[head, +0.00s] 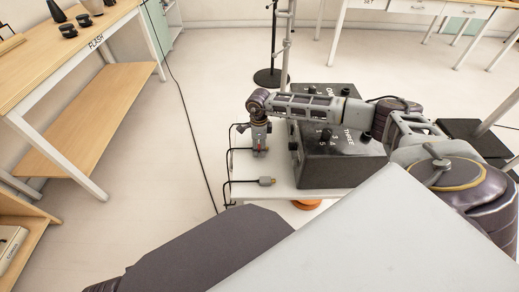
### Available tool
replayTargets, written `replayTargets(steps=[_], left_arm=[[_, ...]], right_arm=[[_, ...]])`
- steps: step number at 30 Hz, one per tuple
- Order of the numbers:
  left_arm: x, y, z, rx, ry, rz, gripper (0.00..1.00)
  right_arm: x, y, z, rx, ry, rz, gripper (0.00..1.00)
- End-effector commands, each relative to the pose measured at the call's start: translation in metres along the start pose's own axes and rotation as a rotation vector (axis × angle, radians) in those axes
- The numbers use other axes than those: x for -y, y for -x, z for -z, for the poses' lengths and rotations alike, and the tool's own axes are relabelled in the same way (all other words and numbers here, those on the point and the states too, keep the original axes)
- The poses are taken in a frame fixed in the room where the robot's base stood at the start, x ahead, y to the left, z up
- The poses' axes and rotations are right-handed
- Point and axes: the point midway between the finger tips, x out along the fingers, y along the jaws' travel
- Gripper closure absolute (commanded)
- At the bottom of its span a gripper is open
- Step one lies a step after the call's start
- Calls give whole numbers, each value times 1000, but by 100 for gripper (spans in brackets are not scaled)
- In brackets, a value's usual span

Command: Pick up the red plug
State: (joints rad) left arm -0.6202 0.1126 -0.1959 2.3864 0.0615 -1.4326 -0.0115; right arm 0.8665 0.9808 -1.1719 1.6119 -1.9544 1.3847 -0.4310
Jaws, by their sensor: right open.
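My right gripper (259,147) reaches in from the right over the white table and points down at its left part. It is open. A small bit of the red plug (258,143) shows at the fingers; most of it is hidden by them. I cannot tell whether the fingers touch it. The plug is at the end of the farther black bent wire holder (241,128). My left gripper is not in view.
A black box (335,165) with white labels stands on the white table (285,192), right of the gripper, under my right arm. A grey-brown plug (266,181) sits on the nearer wire holder. A wooden shelf unit (90,110) stands left; a black cable runs along the floor.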

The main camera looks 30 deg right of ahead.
Motion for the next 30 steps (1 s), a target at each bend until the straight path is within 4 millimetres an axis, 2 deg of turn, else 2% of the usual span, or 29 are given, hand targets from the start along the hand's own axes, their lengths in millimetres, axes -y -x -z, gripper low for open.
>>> replayTargets(steps=[10,21,30], left_arm=[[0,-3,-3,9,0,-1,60],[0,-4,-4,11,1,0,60],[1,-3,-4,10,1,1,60]], right_arm=[[0,1,0,0,0,0,48],[0,1,0,0,0,0,96],[0,2,0,0,0,0,98]])
